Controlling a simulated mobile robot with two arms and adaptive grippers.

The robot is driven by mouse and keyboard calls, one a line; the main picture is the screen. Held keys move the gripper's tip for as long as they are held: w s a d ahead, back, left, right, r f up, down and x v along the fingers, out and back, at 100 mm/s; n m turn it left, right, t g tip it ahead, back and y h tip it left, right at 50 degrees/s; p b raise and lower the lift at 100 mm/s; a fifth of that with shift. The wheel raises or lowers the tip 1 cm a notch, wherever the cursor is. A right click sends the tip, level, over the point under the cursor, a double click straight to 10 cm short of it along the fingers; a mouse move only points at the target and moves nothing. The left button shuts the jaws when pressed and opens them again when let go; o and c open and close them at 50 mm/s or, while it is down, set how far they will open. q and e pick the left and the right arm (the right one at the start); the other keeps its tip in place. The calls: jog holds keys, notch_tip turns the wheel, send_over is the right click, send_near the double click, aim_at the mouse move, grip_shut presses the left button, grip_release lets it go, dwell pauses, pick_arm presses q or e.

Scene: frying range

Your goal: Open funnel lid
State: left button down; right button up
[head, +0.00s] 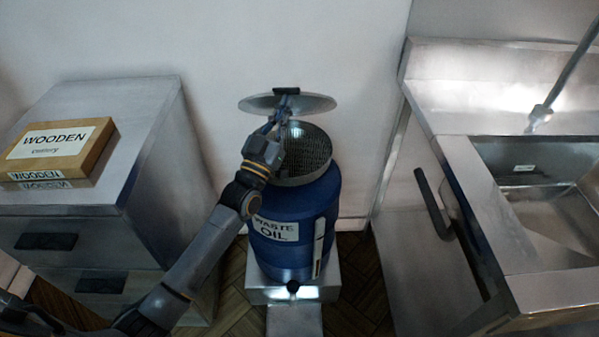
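The funnel lid (318,103) is a round grey metal disc with a dark handle (287,91) on it. It is raised clear of the funnel, near the wall, and shows as a thin ellipse. The funnel (310,152) sits on top of the blue waste oil drum (315,205), and its mesh is exposed. My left gripper (284,110) reaches up over the funnel's left side to the lid, overlapping its middle below the handle. I cannot tell whether its fingers are closed or touching the lid. My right gripper is not in view.
A steel cabinet (150,130) with a wooden cutlery box (62,150) on top stands at the left. A steel sink unit (470,195) stands at the right. The drum rests on a metal stand (318,285) between them, with the wall close behind.

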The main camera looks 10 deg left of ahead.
pick_arm(q)
jog(key=shift+w+r, duration=0.15)
jog(key=shift+r, duration=0.1)
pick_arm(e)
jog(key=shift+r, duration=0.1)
pick_arm(q)
jog(key=shift+w+a+r+p, duration=0.1)
jog(key=shift+w+a+r, duration=0.1)
jog(key=shift+w+r, duration=0.45)
jog(key=shift+w+a+r+p, duration=0.1)
jog(key=shift+w+a+r, duration=0.1)
jog(key=shift+w+r, duration=0.45)
jog(key=shift+w+a+r+p, duration=0.1)
jog(key=shift+w+a+r, duration=0.1)
jog(key=shift+w+r, duration=0.4)
jog(key=shift+w+f, duration=0.1)
jog(key=shift+w, duration=0.05)
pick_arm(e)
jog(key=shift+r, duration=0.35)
pick_arm(q)
jog(key=w+r, duration=0.1)
jog(key=w, duration=0.1)
jog(key=w+a+r+b, duration=0.1)
jog(key=shift+w+a, duration=0.1)
jog(key=shift+w, duration=0.25)
jog(key=shift+w+r, duration=0.25)
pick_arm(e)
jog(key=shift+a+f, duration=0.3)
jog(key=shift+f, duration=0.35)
